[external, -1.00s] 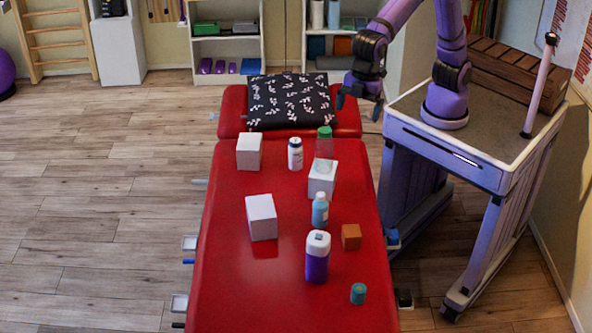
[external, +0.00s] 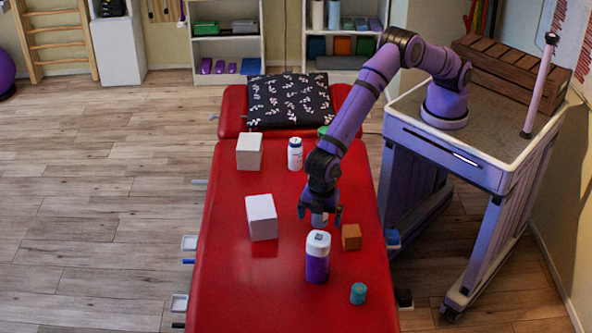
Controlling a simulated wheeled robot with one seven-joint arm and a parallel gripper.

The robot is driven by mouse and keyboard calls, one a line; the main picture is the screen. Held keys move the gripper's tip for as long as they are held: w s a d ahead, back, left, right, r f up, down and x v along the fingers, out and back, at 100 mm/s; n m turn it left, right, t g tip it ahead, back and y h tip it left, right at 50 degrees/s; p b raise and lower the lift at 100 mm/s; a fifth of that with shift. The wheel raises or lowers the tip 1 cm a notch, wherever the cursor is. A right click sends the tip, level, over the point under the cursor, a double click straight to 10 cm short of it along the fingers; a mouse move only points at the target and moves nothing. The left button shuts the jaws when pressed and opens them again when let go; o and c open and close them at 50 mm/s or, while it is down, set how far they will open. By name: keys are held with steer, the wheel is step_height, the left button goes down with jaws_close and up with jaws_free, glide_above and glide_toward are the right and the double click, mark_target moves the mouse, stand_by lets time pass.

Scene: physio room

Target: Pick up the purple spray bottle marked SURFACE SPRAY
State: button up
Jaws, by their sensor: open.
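A bottle with a purple lower part and a white top (external: 317,262) stands upright on the red treatment table (external: 240,300). It is the only purple bottle I see there; its marking is too small to read. My gripper (external: 320,216) is open and points down, just behind this bottle in the picture. A small light-blue bottle (external: 319,220) shows between its fingers, mostly hidden; I cannot tell whether they touch it. My gripper appears empty.
An orange-brown block (external: 351,237) and a teal cap-like item (external: 358,293) stand near the purple bottle. White boxes (external: 261,217) (external: 249,152) and a white bottle (external: 295,154) stand further left and back. A patterned pillow (external: 290,101) lies at the far end. The table's front left is clear.

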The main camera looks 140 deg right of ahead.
mark_target(319, 236)
step_height(319, 236, down, 11)
steer(key=shift+r, duration=0.2)
steer(key=c, duration=1.6)
